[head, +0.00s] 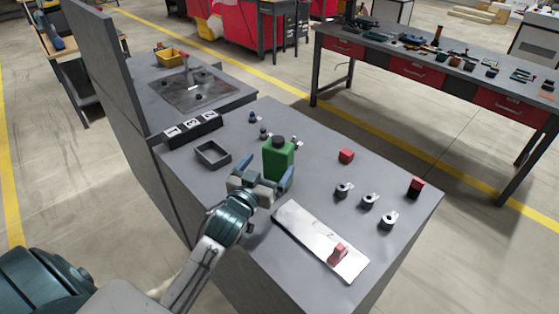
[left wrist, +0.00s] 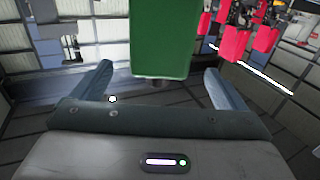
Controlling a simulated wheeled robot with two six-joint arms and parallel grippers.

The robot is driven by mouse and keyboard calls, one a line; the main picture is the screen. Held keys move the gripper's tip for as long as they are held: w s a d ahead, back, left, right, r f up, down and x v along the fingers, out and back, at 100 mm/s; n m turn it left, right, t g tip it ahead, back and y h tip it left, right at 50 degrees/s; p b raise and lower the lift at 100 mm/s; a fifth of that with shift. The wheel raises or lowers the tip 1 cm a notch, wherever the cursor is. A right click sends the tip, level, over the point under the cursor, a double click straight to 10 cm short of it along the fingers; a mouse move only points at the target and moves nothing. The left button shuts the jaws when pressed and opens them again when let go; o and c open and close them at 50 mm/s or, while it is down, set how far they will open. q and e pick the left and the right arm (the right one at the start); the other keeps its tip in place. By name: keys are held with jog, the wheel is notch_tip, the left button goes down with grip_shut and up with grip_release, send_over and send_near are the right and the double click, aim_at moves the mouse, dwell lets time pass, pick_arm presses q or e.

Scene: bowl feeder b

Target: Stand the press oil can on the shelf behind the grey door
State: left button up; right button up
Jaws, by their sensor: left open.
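The green oil can (head: 278,160) with a dark cap stands upright on the grey bench top. My left gripper (head: 263,174) is open at the can's near side, with one finger on each side of the can's lower part. In the left wrist view the can (left wrist: 166,38) shows between the spread fingers of the gripper (left wrist: 157,72), with gaps on both sides. A tall grey panel (head: 100,62) stands upright at the left; I cannot tell whether it is the grey door. No shelf behind a door shows. My right gripper is not in view.
A tool table (head: 440,62) is at the back right.

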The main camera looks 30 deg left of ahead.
aim_at(274, 157)
pick_arm(q)
jog(key=shift+w, duration=0.75)
jog(key=w+p, duration=0.1)
jog(key=w, duration=0.1)
jog(key=w+p, duration=0.1)
jog(key=w, duration=0.1)
jog(key=shift+w+a+r+p, duration=0.15)
jog(key=shift+w+a+p, duration=0.1)
jog(key=shift+p, duration=0.1)
jog(key=shift+w+f, duration=0.2)
jog(key=shift+w, duration=0.2)
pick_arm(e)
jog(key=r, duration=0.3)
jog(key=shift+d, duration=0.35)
pick_arm(q)
jog(key=c, duration=0.7)
jog(key=shift+r, duration=0.1)
jog(key=c, duration=1.3)
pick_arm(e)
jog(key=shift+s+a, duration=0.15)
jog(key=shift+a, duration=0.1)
pick_arm(q)
jog(key=shift+r, duration=0.15)
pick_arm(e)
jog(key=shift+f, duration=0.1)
